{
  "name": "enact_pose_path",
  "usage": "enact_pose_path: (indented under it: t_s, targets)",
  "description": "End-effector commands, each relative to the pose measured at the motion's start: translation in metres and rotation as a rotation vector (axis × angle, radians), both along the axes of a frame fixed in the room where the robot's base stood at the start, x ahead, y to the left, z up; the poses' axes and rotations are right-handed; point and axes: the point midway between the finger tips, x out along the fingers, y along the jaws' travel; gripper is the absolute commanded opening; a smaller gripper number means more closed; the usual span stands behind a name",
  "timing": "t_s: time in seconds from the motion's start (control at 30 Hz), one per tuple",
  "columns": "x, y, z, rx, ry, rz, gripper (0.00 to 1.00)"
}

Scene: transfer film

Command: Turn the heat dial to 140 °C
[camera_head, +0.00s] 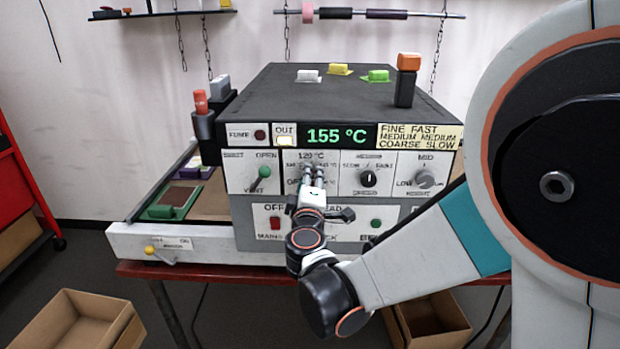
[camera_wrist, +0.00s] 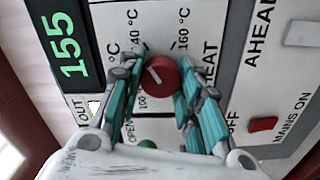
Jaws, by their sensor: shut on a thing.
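The heat dial (camera_wrist: 161,76) is a round red knob with a white pointer line. In the wrist view it sits among printed temperature marks, with 140 °C and 160 °C legible nearby. My gripper (camera_wrist: 160,82) is shut on it, one teal-lined finger on each side. In the head view my gripper (camera_head: 312,172) reaches the front panel and hides the dial. The green display (camera_head: 337,136) reads 155 °C, and it also shows in the wrist view (camera_wrist: 68,46).
The grey machine (camera_head: 345,85) stands on a red-legged table. Other dials flank my gripper: a green one (camera_head: 264,172) left, a black one (camera_head: 369,178) right. Red (camera_head: 275,223) and green (camera_head: 376,224) buttons lie below. Coloured blocks sit on top. Cardboard boxes (camera_head: 80,322) stand on the floor.

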Motion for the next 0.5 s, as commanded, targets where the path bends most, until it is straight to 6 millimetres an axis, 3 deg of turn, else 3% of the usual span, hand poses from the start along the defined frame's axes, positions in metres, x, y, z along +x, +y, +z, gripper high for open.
enact_pose_path:
  t_s: [0.13,0.17,0.23,0.5]
  targets:
    - [-0.0002,0.0004,-0.0003,0.001,0.001,0.001,0.08]
    - [-0.0002,0.0004,-0.0003,0.001,0.001,0.001,0.39]
    - [-0.0002,0.0004,-0.0003,0.001,0.001,0.001,0.52]
    - [-0.0001,0.0002,-0.0002,0.001,0.000,0.000,0.52]
